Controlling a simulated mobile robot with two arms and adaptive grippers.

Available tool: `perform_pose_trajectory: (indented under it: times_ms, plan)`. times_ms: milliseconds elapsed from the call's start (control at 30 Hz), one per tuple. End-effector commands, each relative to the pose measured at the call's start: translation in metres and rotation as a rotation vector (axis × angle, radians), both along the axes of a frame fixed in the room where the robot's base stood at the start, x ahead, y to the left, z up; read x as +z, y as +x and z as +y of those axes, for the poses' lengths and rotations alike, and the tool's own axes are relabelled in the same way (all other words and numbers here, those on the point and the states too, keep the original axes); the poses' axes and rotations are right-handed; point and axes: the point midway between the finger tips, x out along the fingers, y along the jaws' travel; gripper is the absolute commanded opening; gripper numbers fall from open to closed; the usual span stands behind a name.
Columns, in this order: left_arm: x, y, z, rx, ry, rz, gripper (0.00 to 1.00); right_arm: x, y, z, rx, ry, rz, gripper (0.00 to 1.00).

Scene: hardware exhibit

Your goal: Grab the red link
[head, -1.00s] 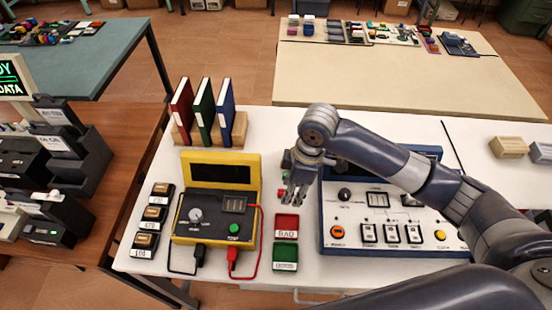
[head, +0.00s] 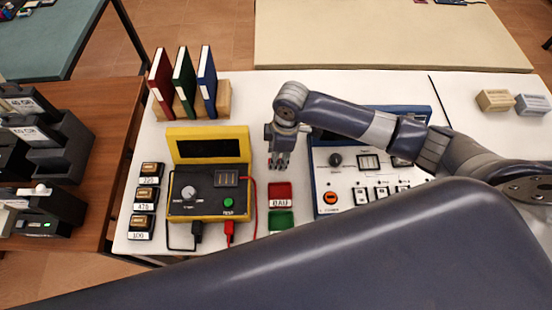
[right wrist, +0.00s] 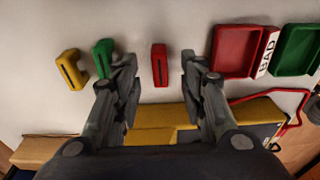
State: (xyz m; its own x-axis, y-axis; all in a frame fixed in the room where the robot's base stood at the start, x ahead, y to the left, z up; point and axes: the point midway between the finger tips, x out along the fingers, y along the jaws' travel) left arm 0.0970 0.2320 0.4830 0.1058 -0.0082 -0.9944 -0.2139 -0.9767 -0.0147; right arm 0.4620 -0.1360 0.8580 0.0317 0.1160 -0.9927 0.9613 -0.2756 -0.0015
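The red link (right wrist: 159,65) lies on the white table in the right wrist view, between the spread fingers of my right gripper (right wrist: 158,75). The fingers stand apart from it on both sides. A green link (right wrist: 104,57) lies left of it, close by the left finger, and a yellow link (right wrist: 70,68) lies further left. In the head view my right gripper (head: 279,163) points down over the table behind the red tray; the links are hidden there. My left gripper is not in view.
A red tray (head: 280,190) labelled BAD and a green tray (head: 281,220) stand in front of the gripper. A yellow tester (head: 209,200) with leads is to the left, a blue-framed panel (head: 343,183) to the right. Binders (head: 183,82) stand at the back left.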

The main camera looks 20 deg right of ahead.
Motion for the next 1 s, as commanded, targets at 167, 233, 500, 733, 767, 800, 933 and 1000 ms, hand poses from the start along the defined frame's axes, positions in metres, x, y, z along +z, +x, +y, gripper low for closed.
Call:
perform_pose_trajectory:
  times_ms: [167, 233, 500, 733, 767, 800, 933, 1000]
  plan:
    - [0.005, 0.007, 0.001, 0.002, 0.001, -0.009, 0.40, -0.018, 0.000, 0.002, 0.000, 0.000, 0.000, 0.39]
    - [0.004, 0.003, 0.002, 0.002, 0.002, -0.004, 0.40, -0.020, 0.000, 0.002, 0.000, 0.000, -0.001, 0.39]
    - [0.002, -0.016, 0.005, 0.003, 0.008, 0.026, 0.40, -0.020, 0.001, 0.002, 0.000, 0.000, -0.001, 0.18]
    - [0.002, -0.017, 0.005, 0.003, 0.008, 0.026, 0.40, -0.020, 0.001, 0.002, 0.000, -0.001, -0.002, 0.00]
    - [0.002, -0.016, 0.005, 0.003, 0.007, 0.025, 0.40, -0.020, 0.001, 0.002, 0.000, -0.001, -0.002, 0.00]
    - [0.002, -0.015, 0.005, 0.003, 0.007, 0.024, 0.40, -0.020, 0.001, 0.002, 0.000, -0.001, -0.002, 0.00]
    - [0.003, -0.011, 0.004, 0.001, 0.006, 0.018, 0.40, -0.020, 0.001, 0.002, 0.000, -0.001, -0.002, 0.00]
    - [0.002, -0.009, 0.004, 0.002, 0.006, 0.014, 0.40, -0.018, 0.001, 0.002, 0.000, -0.001, -0.002, 0.00]
